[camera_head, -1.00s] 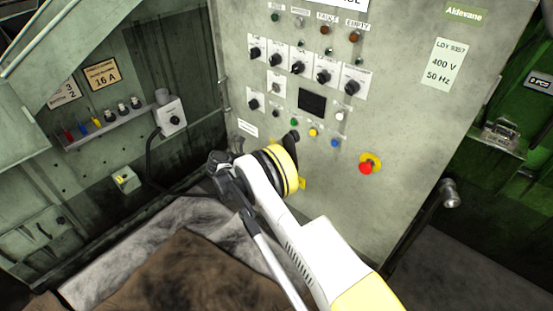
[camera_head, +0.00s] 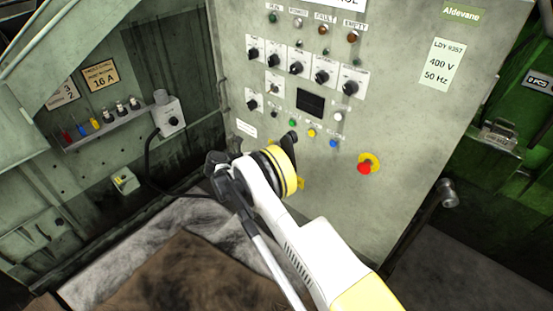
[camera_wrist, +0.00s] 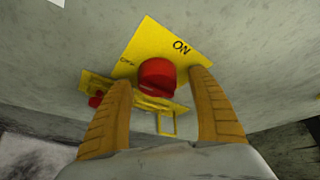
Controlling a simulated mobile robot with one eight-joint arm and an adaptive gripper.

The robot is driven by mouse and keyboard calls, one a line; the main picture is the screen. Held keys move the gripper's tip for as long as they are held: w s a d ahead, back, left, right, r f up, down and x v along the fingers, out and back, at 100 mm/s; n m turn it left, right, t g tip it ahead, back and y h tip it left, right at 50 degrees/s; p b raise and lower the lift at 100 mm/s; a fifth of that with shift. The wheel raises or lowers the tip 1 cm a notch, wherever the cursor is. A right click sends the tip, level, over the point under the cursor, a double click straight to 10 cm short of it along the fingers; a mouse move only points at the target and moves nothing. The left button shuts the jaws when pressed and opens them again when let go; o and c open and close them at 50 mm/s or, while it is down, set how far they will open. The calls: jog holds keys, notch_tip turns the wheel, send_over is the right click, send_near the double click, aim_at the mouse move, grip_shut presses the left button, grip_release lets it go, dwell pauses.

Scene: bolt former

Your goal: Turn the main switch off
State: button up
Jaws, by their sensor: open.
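The main switch shows in the wrist view as a red knob (camera_wrist: 157,76) on a yellow plate (camera_wrist: 200,52) marked ON and OFF. My gripper (camera_wrist: 160,95) is open, with one orange finger on each side of the knob in the picture. I cannot tell whether either finger touches it. In the head view my arm's yellow-ringed end hides the knob.
A red emergency button (camera_head: 365,167) on a yellow disc sits right of my arm. Rotary selectors (camera_head: 296,68) and small coloured buttons (camera_head: 311,133) are above. A second yellow plate with a red part (camera_wrist: 97,100) shows behind my left finger. A dark handle (camera_head: 447,194) projects at the cabinet's right edge.

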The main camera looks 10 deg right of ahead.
jog(key=v, duration=1.1)
jog(key=shift+a, duration=0.25)
jog(key=shift+s+r, duration=0.1)
jog(key=shift+r, duration=0.05)
